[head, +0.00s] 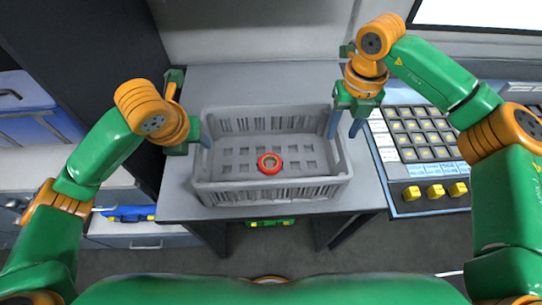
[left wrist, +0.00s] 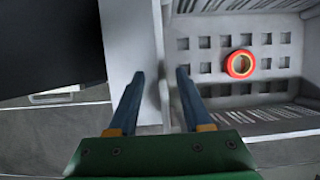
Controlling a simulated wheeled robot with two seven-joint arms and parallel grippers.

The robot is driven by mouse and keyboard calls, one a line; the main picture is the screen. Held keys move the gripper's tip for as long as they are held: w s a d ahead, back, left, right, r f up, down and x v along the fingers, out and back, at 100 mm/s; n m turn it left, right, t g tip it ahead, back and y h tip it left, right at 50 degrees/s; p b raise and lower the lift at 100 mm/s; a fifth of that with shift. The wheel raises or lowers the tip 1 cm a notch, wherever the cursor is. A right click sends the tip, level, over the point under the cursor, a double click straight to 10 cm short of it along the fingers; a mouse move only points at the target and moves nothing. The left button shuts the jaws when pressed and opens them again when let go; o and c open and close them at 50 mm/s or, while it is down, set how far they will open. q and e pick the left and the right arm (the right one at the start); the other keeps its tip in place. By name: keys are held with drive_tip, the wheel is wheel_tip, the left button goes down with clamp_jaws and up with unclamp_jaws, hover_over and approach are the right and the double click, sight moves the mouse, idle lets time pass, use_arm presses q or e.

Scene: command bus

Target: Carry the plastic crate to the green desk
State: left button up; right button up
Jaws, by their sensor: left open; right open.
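The grey plastic crate (head: 270,190) stands upright on a grey table, with a red tape-like ring (head: 270,163) on its floor. My left gripper (head: 204,138) is open at the crate's left end. In the left wrist view, the blue fingers of that gripper (left wrist: 160,85) are apart, with the rim of the crate (left wrist: 256,128) between them; contact cannot be told. My right gripper (head: 345,127) is open at the crate's right end, its fingers pointing down near the rim. No green desk can be made out.
The grey table (head: 270,80) has bare room behind the crate. A control panel (head: 425,150) with yellow buttons adjoins on the right. A dark tall panel (head: 100,50) stands on the left. A blue box (head: 30,105) is at the far left, and a green case (head: 270,222) shows below the table.

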sight(205, 152)
use_arm(q)
drive_tip(key=x, duration=0.5)
drive_tip(key=shift+w+d+f, duration=0.15)
drive_tip(key=shift+d, duration=0.1)
use_arm(e)
drive_tip(key=f, duration=0.5)
drive_tip(key=shift+w+d+f, duration=0.15)
drive_tip(key=shift+d+f, duration=0.1)
drive_tip(key=shift+d, duration=0.05)
use_arm(q)
drive_tip(key=shift+w+a+f, duration=0.1)
drive_tip(key=shift+w+f, duration=0.15)
drive_tip(key=shift+f, duration=0.4)
use_arm(e)
drive_tip(key=shift+a+f, duration=0.1)
drive_tip(key=shift+f, duration=0.55)
use_arm(q)
clamp_jaws()
use_arm(e)
clamp_jaws()
use_arm(q)
drive_tip(key=shift+r, duration=0.1)
